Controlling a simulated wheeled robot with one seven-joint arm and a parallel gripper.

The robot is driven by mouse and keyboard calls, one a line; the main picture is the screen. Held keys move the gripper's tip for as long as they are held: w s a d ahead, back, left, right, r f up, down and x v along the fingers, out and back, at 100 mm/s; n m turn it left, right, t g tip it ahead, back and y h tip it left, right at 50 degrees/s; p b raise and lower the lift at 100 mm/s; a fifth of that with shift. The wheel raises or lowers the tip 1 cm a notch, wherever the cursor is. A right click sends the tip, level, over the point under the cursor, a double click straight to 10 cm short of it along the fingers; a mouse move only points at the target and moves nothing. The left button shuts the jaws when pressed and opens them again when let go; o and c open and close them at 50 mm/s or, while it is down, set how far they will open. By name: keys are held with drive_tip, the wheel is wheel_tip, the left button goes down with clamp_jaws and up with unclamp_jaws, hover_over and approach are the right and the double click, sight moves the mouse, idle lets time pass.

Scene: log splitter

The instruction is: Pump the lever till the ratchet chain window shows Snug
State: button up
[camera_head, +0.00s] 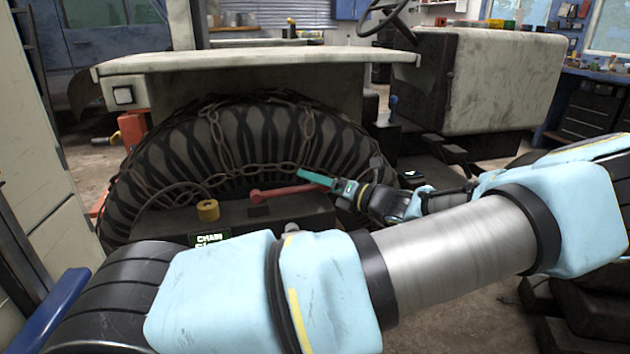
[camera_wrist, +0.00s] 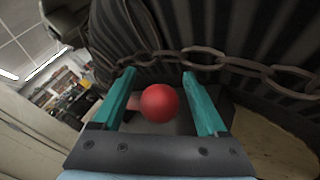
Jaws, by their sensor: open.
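The red lever (camera_head: 285,190) lies nearly level above a dark box in front of the chained tire, its free end towards my gripper (camera_head: 316,179). In the wrist view, the lever's round red knob (camera_wrist: 159,104) sits between the two teal fingers of my gripper (camera_wrist: 159,76). The fingers stand open, with gaps visible on both sides of the knob.
The big tire (camera_head: 170,155) with its chain (camera_head: 270,166) stands just behind the lever. A yellow ring-shaped piece (camera_head: 208,210) sits on the box left of the lever. A pale fender (camera_head: 250,58) overhangs the tire. In the wrist view, chain links (camera_wrist: 243,65) run close beyond the fingertips.

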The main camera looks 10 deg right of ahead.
clamp_jaws()
idle(0.7)
idle(0.8)
